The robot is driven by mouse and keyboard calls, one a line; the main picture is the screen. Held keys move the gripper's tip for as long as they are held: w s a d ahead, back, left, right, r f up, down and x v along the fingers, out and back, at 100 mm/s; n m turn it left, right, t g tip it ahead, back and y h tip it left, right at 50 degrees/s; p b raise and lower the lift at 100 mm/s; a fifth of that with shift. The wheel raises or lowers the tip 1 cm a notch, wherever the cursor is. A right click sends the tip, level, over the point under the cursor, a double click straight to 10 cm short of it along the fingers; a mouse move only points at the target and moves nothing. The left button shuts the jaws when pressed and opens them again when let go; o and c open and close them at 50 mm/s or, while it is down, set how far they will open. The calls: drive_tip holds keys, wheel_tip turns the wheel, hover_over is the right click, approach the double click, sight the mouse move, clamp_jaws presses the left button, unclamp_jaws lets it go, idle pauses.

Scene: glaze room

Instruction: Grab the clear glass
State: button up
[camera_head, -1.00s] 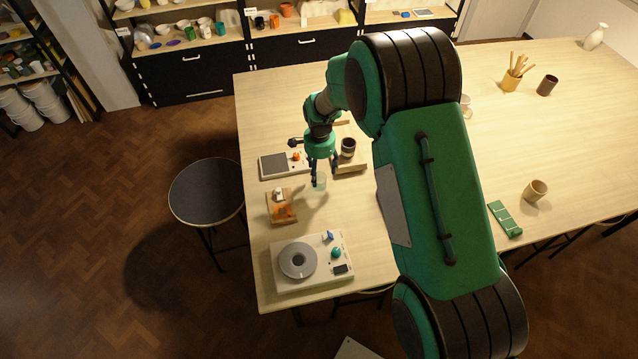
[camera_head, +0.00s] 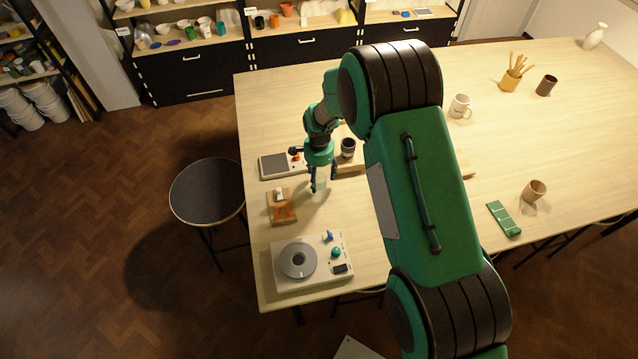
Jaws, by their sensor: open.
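The clear glass (camera_head: 321,186) stands on the pale wooden table (camera_head: 365,262), small and faint in the head view. My gripper (camera_head: 317,188) points down at the glass, with its fingers open. The fingers overlap the glass in this view. I cannot tell whether they are around it or just beside it, or whether they touch it.
A wooden board (camera_head: 282,213) with small items lies left of the glass. A dark cup (camera_head: 348,148) stands behind it, and a flat grey device (camera_head: 275,164) lies behind left. A white turntable machine (camera_head: 298,262) stands in front. A round stool (camera_head: 207,191) is left of the table.

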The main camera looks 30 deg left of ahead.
sight(319, 181)
drive_tip(key=shift+f, duration=1.55)
drive_tip(key=c, duration=1.4)
